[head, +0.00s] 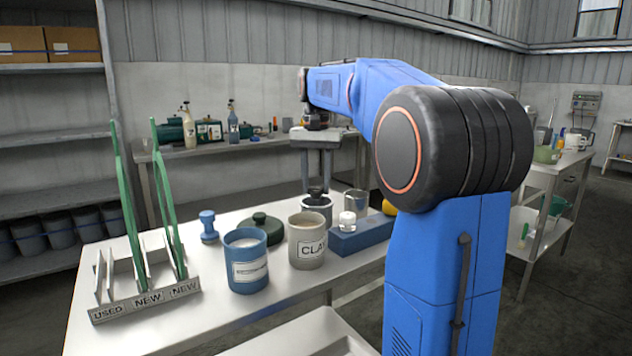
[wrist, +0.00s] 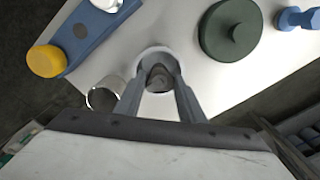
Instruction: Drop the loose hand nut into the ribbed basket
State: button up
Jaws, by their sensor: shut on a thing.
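My gripper (head: 319,184) points straight down over the bench. It is shut on a small dark grey piece (head: 317,193), which looks like the hand nut. Directly below is a round grey container (head: 317,212) with a pale rim, also in the wrist view (wrist: 146,54). The piece is at or just above its mouth; I cannot tell if it touches. I cannot tell for sure which vessel is the ribbed basket.
Close around stand a clay mug (head: 306,250), a blue mug (head: 246,270), a dark green lidded disc (head: 260,229), a metal cup (head: 355,202) and a blue block (head: 362,238). A rack with green handles (head: 145,297) stands left.

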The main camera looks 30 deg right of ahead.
jog(key=o, duration=1.1)
notch_tip(320, 180, up, 17)
jog(key=shift+r, duration=0.2)
dwell(0.7)
